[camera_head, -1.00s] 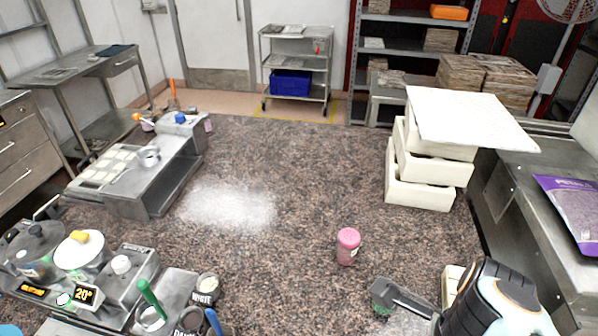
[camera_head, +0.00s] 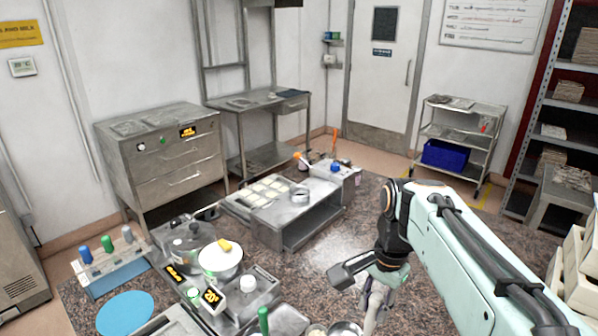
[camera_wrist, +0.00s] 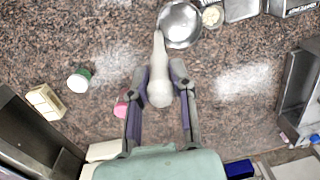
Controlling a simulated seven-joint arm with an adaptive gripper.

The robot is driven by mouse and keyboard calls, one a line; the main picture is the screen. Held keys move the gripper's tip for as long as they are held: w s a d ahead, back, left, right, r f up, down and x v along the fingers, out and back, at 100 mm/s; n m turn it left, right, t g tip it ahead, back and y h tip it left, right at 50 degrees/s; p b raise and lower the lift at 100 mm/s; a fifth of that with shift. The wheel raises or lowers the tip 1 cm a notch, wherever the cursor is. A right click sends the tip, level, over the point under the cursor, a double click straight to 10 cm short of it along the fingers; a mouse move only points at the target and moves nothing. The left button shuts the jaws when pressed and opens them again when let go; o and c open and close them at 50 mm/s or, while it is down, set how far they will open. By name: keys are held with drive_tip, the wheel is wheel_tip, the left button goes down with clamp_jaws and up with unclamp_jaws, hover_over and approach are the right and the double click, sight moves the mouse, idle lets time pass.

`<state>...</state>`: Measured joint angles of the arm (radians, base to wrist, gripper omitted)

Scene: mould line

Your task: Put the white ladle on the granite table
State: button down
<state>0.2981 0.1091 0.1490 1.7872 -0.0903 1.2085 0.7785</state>
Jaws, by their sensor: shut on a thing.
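The white ladle (camera_wrist: 160,88) is between the fingers of my gripper (camera_wrist: 160,88) in the wrist view. Its pale handle points away from the camera toward a round steel bowl (camera_wrist: 180,25), which appears to be its own bowl. My gripper (camera_head: 376,305) is shut on the handle. In the head view it hangs over the near part of the granite table (camera_head: 340,242), with a steel bowl (camera_head: 345,328) beside it at the bottom edge. The speckled granite table also fills the wrist view (camera_wrist: 100,120). The ladle's height above it cannot be told.
A pink jar (camera_wrist: 122,106), a green-and-white jar (camera_wrist: 79,80) and a cream block (camera_wrist: 45,101) stand left in the wrist view. Powdered granite (camera_wrist: 245,80) lies clear at right.

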drive_tip(key=w+a+r+n, duration=0.3)
drive_tip(key=a+n, duration=0.1)
drive_tip(key=n, duration=0.5)
drive_tip(key=shift+w+r+n, duration=0.3)
drive_tip(key=shift+w+r, duration=0.05)
drive_tip(key=shift+r, duration=0.05)
